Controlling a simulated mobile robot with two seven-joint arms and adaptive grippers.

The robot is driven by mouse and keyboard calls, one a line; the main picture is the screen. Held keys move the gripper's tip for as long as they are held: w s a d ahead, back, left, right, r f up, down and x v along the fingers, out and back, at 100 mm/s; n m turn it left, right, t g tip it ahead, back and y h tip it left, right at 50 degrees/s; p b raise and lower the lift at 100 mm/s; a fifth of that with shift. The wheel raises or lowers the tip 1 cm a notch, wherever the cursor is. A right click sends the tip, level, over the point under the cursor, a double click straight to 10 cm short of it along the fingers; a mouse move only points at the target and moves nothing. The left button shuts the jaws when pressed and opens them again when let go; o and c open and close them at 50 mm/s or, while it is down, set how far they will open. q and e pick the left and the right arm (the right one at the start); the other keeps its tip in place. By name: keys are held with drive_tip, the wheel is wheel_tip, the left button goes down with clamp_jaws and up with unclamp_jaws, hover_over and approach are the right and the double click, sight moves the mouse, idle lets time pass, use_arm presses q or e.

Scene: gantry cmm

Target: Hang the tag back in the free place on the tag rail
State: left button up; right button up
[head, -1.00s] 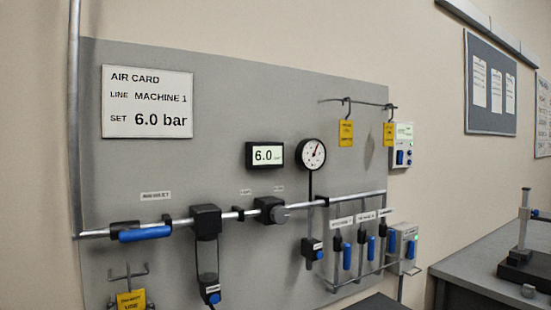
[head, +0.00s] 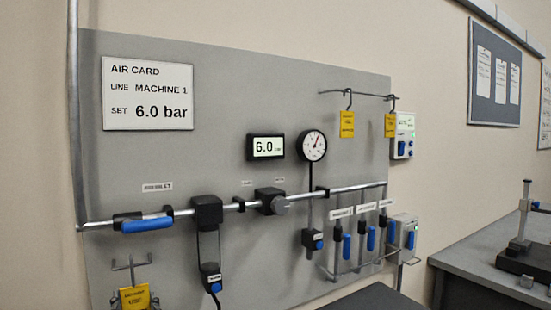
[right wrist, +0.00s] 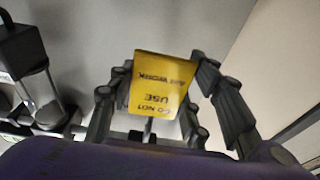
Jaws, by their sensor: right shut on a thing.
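In the right wrist view my right gripper (right wrist: 160,76) is shut on a yellow tag (right wrist: 162,85), with a finger along each side. Its "DO NOT USE" lettering shows upside down there. A yellow tag (head: 135,298) also shows at the lower left of the head view, just below a grey pronged bracket (head: 131,266). I cannot tell whether it touches the bracket. The thin tag rail (head: 368,94) is at the upper right of the panel. Two yellow tags hang from it by hooks, a left one (head: 347,125) and a right one (head: 390,125). My left gripper is out of view.
The grey panel (head: 230,100) carries an air pipe (head: 340,189) with a blue-handled valve (head: 147,225), black units and a round gauge (head: 312,146). Several blue-handled drops hang at the lower right. A grey bench (head: 470,262) stands at right. Space before the rail looks clear.

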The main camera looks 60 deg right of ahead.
sight(136, 305)
drive_tip(key=shift+r+v, duration=0.2)
drive_tip(key=shift+v, duration=1.15)
drive_tip(key=shift+r+v, duration=0.25)
drive_tip(key=shift+v, duration=1.15)
drive_tip(key=shift+s+a, duration=0.35)
drive_tip(key=shift+s, duration=0.2)
drive_tip(key=shift+r, duration=0.1)
